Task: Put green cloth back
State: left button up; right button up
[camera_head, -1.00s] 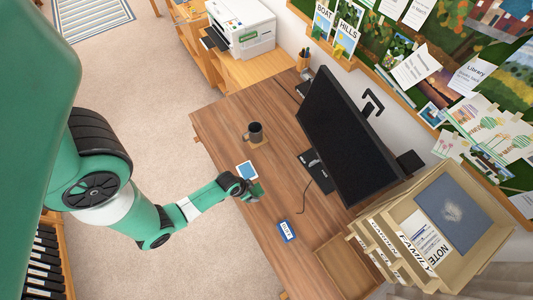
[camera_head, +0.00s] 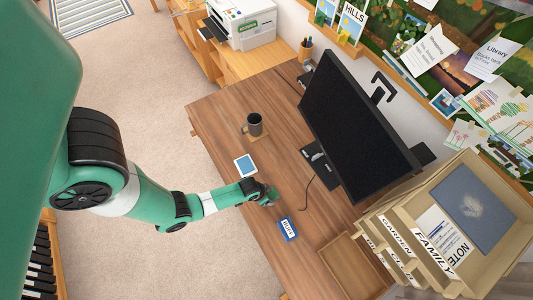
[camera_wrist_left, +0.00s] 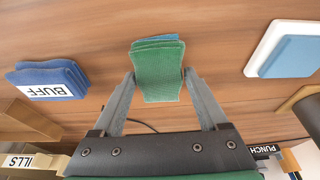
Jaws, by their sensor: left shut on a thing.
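The green cloth (camera_wrist_left: 158,75) is a small folded pad in the left wrist view. My left gripper (camera_wrist_left: 158,82) is shut on it, one finger on each side. In the head view my left gripper (camera_head: 272,197) is over the front part of the wooden desk, between the white-framed blue square and the blue BUFF piece. The cloth is mostly hidden by the gripper there. I cannot tell whether it touches the desk. My right gripper is not in view.
The blue folded piece labelled BUFF (camera_wrist_left: 48,82) lies near the gripper. A white-edged blue square (camera_head: 245,165) lies on the other side. A mug (camera_head: 254,125), a monitor (camera_head: 355,115), an empty wooden tray (camera_head: 348,268) and labelled stacked trays (camera_head: 405,238) surround the clear desk middle.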

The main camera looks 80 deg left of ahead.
pick_arm(q)
jog(key=shift+f, duration=0.15)
jog(key=o, duration=1.2)
jog(key=p+v, duration=0.9)
jog(key=v, duration=0.3)
jog(key=shift+d, duration=0.1)
jog(key=shift+r, duration=0.2)
